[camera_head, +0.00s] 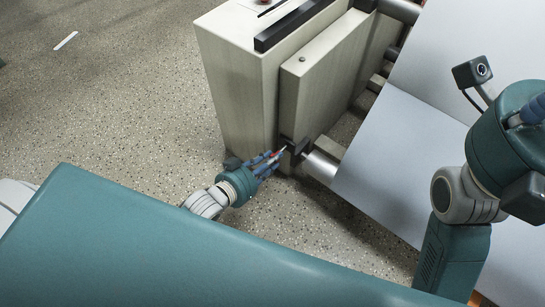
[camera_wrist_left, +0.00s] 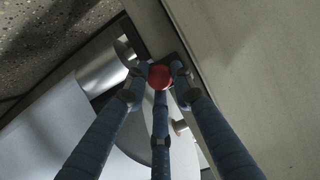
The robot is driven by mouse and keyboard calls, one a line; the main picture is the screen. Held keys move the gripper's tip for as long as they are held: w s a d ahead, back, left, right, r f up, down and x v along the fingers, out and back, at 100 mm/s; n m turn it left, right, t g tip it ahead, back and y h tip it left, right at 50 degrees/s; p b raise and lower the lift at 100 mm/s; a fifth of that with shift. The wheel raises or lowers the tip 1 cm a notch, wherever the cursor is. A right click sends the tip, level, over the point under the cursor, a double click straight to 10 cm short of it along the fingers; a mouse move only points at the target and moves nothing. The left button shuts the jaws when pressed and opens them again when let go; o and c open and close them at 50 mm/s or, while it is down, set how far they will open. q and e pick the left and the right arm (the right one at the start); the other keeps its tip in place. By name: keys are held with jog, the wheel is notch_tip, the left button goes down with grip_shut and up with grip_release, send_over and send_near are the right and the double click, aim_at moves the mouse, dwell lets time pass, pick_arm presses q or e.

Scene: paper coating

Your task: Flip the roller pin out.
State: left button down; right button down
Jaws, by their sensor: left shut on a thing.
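The roller pin shows as a round red knob (camera_wrist_left: 158,77) in the left wrist view, in front of a dark block by the machine's pale panel. My left gripper (camera_head: 279,156) reaches the lower corner of the machine in the head view. Its blue-wrapped fingers are shut around the red knob, which they mostly hide in the head view. A dark bracket (camera_head: 298,150) holds the end of a silver roller (camera_head: 321,167) just right of the fingertips. The roller end also shows in the left wrist view (camera_wrist_left: 100,72). My right gripper is out of view.
The pale machine cabinet (camera_head: 235,85) stands beside my left gripper, with a raised panel (camera_head: 318,80) close above it. A broad white paper sheet (camera_head: 395,150) spreads to the right.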

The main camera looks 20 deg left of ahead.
pick_arm(q)
jog(key=c, duration=1.8)
grip_release()
jog(key=shift+s+r, duration=0.1)
jog(key=shift+o, duration=0.2)
jog(key=shift+s, duration=0.1)
jog(key=shift+s+a, duration=0.1)
jog(key=v, duration=1.2)
